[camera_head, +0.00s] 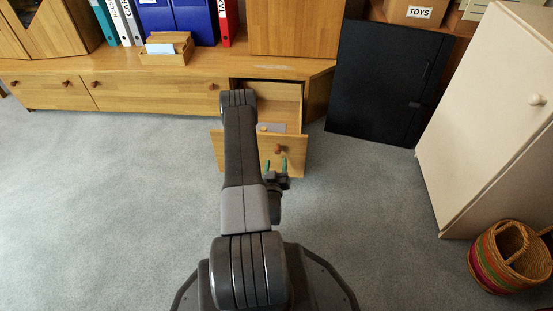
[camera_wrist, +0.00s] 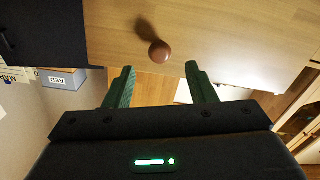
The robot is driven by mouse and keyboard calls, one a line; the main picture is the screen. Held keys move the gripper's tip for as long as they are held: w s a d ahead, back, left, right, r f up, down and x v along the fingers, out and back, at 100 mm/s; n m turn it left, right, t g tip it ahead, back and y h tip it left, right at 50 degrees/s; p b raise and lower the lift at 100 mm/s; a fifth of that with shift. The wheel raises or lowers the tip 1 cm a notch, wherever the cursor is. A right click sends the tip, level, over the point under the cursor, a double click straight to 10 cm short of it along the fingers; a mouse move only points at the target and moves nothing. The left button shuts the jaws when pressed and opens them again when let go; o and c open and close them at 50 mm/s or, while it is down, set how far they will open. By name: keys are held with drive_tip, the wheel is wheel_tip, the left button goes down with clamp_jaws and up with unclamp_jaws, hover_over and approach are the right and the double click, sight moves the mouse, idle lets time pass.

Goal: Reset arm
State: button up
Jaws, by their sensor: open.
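My gripper (camera_head: 275,167) is open and empty, with its green fingertips spread in front of the drawer. In the wrist view my gripper (camera_wrist: 157,85) has its two green fingers apart, with the round brown knob (camera_wrist: 159,52) ahead of and between them, apart from both. The wooden drawer (camera_head: 293,160) is pulled out of the low cabinet. Inside it lie a greyish flat item and a small yellowish item (camera_head: 264,128), partly hidden by my arm. The drawer front also fills much of the wrist view (camera_wrist: 230,40).
The low wooden cabinet (camera_head: 150,92) carries binders (camera_head: 186,20) and a wooden letter box (camera_head: 165,50). A black panel (camera_head: 385,80) leans at the right. A cream cabinet (camera_head: 490,120) and a striped basket (camera_head: 508,258) stand further right. The grey carpet (camera_head: 110,190) is clear at left.

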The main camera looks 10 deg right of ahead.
sight(277, 153)
drive_tip(key=b+x, duration=0.2)
drive_tip(key=x, duration=0.5)
drive_tip(key=shift+f+b, duration=0.1)
drive_tip(key=shift+b, duration=0.2)
drive_tip(key=shift+w+d, duration=0.1)
drive_tip(key=shift+w, duration=0.4)
drive_tip(key=shift+d, duration=0.1)
